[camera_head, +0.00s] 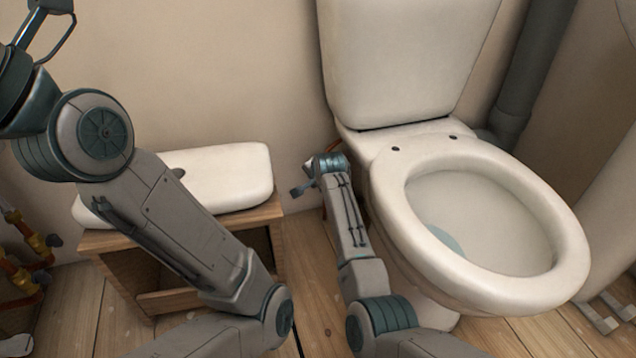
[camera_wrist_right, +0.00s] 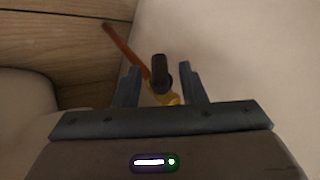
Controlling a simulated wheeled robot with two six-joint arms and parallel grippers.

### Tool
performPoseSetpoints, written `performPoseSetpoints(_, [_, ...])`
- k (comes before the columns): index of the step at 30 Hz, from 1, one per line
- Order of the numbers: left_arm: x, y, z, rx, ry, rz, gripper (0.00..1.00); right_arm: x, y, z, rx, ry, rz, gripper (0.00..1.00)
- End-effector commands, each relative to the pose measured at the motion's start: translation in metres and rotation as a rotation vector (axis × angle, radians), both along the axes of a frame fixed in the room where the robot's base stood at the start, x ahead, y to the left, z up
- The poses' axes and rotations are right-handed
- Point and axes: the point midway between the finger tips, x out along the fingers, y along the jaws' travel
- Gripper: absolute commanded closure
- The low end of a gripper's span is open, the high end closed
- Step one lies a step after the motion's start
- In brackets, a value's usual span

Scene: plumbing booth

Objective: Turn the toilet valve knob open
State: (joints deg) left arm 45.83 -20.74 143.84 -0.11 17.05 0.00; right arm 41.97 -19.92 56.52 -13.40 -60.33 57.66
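The valve knob (camera_wrist_right: 160,71) is a dark, stubby handle on a yellow valve body (camera_wrist_right: 166,98), with an orange-red pipe (camera_wrist_right: 126,47) running from it. My right gripper (camera_wrist_right: 159,68) is open in the right wrist view. The knob lies between its two fingers in the picture, with a gap on each side; the exact depth is hard to tell. In the head view my right arm reaches down to the left of the toilet (camera_head: 410,60), and its wrist hides the knob. My left gripper (camera_head: 45,22) is raised at the top left, partly cut off, its opening unclear.
A wooden stand (camera_head: 125,268) bearing a white tank lid (camera_head: 225,175) is left of my right arm. The toilet bowl (camera_head: 480,285) is close on the right. Pipes with valves (camera_head: 20,250) are at the far left. A grey drain pipe (camera_head: 530,70) stands behind the toilet.

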Motion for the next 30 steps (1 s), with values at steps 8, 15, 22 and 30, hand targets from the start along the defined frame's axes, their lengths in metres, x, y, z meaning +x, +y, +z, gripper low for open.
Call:
performPoseSetpoints(8, [0.000,0.000,0.000,0.000,0.000,0.000,0.63,0.000,0.000,0.000,0.000,0.000,0.000,0.98])
performPoseSetpoints(15, [0.000,0.000,0.011,0.000,0.001,0.000,0.63,0.000,0.000,0.003,-0.025,0.020,0.001,0.98])
performPoseSetpoints(22, [0.000,0.000,0.039,-0.001,0.000,0.003,0.63,0.002,0.002,0.008,-0.112,0.095,0.003,0.98])
performPoseSetpoints(30, [-0.001,0.000,0.034,0.000,-0.004,0.004,0.63,0.004,0.004,0.000,-0.262,0.219,0.001,0.98])
